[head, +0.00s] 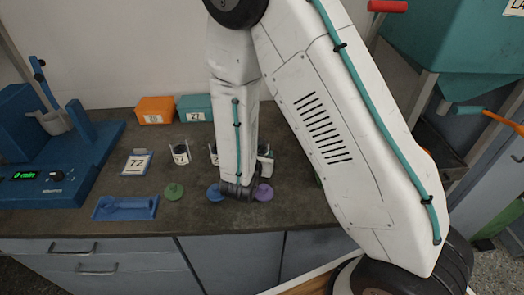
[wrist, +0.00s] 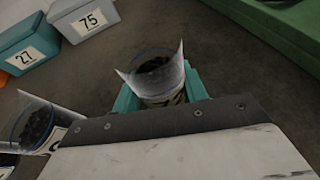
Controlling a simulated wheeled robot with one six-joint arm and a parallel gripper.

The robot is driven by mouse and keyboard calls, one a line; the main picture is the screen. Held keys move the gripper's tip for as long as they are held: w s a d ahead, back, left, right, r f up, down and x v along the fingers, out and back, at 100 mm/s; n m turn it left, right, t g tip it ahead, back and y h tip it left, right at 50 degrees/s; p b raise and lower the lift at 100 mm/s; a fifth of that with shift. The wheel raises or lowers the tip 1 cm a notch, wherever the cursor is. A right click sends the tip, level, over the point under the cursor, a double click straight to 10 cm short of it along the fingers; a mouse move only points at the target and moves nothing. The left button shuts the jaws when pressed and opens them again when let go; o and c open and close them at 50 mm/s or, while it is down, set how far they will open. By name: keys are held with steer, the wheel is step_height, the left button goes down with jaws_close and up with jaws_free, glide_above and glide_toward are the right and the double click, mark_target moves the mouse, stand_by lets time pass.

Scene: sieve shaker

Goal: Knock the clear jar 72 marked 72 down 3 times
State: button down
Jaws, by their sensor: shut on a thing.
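My gripper (wrist: 159,92) is shut on a clear jar (wrist: 154,72) with dark grains in it, seen between its teal fingers in the wrist view. The held jar's label is mostly hidden, so I cannot read its number. In the head view my arm hides most of the gripper and jar. A second clear jar (wrist: 37,122) with dark grains stands to the left in the wrist view. In the head view, a clear jar (head: 181,152) stands left of my arm and another (head: 213,155) is partly behind it. A white plate marked 72 (head: 137,163) lies farther left.
An orange box (head: 155,110) and a teal box (head: 195,108) stand at the back. Green (head: 173,191), blue (head: 214,192) and purple (head: 263,192) lids lie near the front. A blue tray (head: 125,207) and a blue machine (head: 60,165) are at left.

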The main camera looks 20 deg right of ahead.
steer(key=shift+s+f, duration=0.2)
steer(key=shift+f, duration=0.15)
steer(key=c, duration=1.2)
jaws_free()
steer(key=o, duration=0.5)
steer(key=shift+w, duration=0.1)
steer(key=v, duration=0.8)
steer(key=shift+d, duration=0.1)
steer(key=shift+w+r, duration=0.1)
